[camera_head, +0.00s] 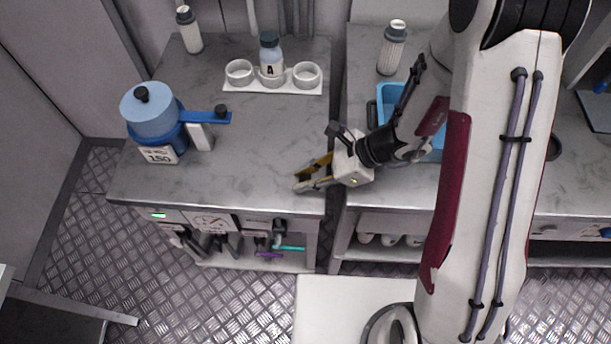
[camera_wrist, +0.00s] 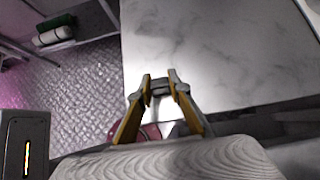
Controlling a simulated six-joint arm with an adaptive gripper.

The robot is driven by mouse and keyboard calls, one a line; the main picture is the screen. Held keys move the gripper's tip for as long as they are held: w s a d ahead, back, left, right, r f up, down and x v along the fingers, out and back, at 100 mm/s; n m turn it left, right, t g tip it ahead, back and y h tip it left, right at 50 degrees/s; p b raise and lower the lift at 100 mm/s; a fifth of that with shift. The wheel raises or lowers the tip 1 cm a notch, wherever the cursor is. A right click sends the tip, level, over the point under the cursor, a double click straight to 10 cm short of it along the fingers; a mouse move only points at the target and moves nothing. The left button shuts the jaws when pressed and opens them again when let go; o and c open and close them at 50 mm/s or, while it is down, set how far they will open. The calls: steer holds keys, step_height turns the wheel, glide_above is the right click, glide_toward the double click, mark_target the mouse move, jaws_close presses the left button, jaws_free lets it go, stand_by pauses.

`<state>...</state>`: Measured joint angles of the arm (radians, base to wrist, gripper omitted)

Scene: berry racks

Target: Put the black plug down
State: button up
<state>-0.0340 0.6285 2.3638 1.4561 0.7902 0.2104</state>
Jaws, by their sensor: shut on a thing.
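My gripper (camera_head: 299,181), with yellow-sided fingers, is over the front right part of the left grey marble counter (camera_head: 250,150), near its front edge. In the wrist view the grey fingertips (camera_wrist: 159,84) are close together, with a small dark grey piece (camera_wrist: 160,86) between them. I take this piece for the black plug; its shape is mostly hidden by the fingertips. I cannot tell whether it touches the counter.
A blue pot (camera_head: 150,118) with a label reading 150 stands on the left. A white holder (camera_head: 272,85) with round cups and a bottle (camera_head: 270,55) stands at the back. A blue tray (camera_head: 392,92) is on the right counter. The counter's middle is clear.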

steer(key=shift+f, duration=0.1)
steer(key=o, duration=0.7)
steer(key=shift+d+r, duration=0.35)
steer(key=shift+r, duration=0.15)
steer(key=shift+v, duration=5.5)
